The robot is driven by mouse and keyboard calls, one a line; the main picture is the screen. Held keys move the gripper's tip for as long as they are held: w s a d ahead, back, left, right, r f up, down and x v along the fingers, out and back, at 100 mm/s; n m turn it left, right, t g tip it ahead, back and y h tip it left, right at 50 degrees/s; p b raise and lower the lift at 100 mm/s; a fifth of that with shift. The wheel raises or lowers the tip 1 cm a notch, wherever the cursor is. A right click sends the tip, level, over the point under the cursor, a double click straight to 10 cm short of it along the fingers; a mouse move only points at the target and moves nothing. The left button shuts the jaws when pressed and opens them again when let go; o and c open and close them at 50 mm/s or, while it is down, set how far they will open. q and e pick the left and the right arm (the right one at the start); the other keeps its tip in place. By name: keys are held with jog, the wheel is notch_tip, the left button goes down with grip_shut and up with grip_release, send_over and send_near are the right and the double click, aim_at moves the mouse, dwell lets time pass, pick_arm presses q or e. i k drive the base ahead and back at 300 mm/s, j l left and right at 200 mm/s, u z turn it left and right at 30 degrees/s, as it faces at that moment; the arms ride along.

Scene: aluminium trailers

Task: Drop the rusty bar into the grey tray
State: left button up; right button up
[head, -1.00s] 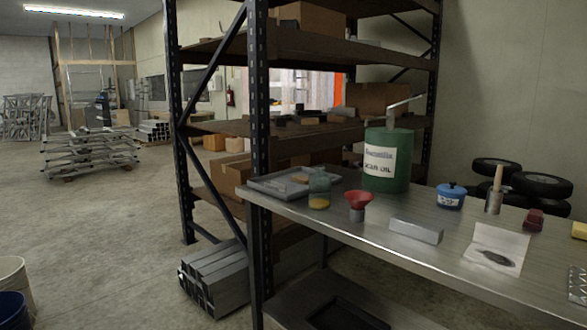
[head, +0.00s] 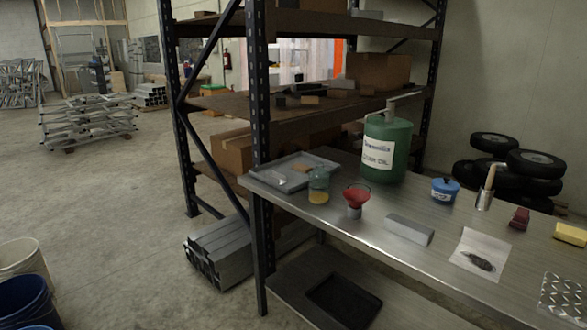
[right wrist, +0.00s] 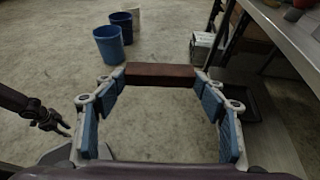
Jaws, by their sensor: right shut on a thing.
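The grey tray (head: 262,181) lies on the far left end of the metal workbench in the head view. Some small pieces lie in it, one of them tan. My right gripper (right wrist: 160,77) is shut on the rusty bar (right wrist: 160,72), a reddish-brown block held crosswise between its blue-padded fingers, above the concrete floor. What looks like my left gripper (right wrist: 52,121) shows dark and small at the left of the right wrist view; its jaw state is unclear. Neither gripper shows in the head view.
Close to the tray stand a glass jar (head: 318,187), a red funnel (head: 356,198) and a green oil can (head: 387,147). A grey block (head: 409,229) lies farther right on the bench (head: 345,225). A shelf rack (head: 258,110) stands behind. Buckets (head: 25,300) stand on the floor.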

aim_at(297, 174)
jog(key=i+j+z, duration=0.15)
jog(key=i+j, duration=1.05)
jog(key=j, duration=0.1)
